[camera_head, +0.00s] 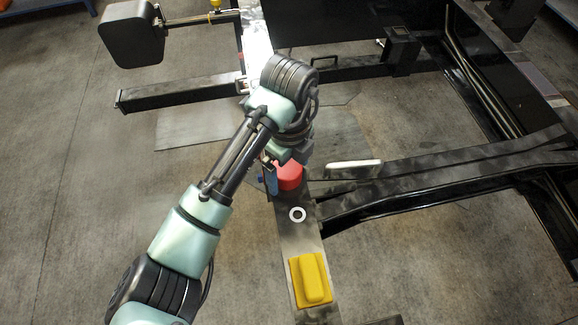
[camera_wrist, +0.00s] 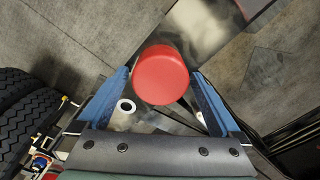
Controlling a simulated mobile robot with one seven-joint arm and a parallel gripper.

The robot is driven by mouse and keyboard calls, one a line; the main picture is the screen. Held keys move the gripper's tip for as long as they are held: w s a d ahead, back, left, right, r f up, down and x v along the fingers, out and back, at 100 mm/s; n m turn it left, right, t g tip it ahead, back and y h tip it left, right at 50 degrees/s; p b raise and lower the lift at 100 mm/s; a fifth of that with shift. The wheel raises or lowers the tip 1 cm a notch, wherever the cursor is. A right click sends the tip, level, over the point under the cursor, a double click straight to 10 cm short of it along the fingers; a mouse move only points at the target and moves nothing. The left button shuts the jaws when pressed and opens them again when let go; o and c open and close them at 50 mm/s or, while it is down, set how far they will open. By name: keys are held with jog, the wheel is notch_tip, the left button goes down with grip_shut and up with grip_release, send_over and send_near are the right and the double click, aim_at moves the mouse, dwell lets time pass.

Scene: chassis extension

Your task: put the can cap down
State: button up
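The can cap is a red round piece (camera_head: 289,175), seen just below my wrist in the head view. In the wrist view the red cap (camera_wrist: 160,75) sits between the tips of my gripper's blue fingers (camera_wrist: 160,74), with one fingertip against each side. My gripper (camera_head: 277,178) appears shut on it, over the narrow dark metal beam (camera_head: 292,238). The head view does not show clearly whether the cap's underside touches the beam. The arm partly hides the cap there.
A white ring (camera_head: 297,214) lies on the beam near the cap; it also shows in the wrist view (camera_wrist: 126,106). A yellow block (camera_head: 312,280) lies nearer.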

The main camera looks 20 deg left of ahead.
aim_at(289, 168)
notch_tip(289, 168, up, 12)
jog(key=p, duration=0.2)
jog(key=shift+r, duration=0.15)
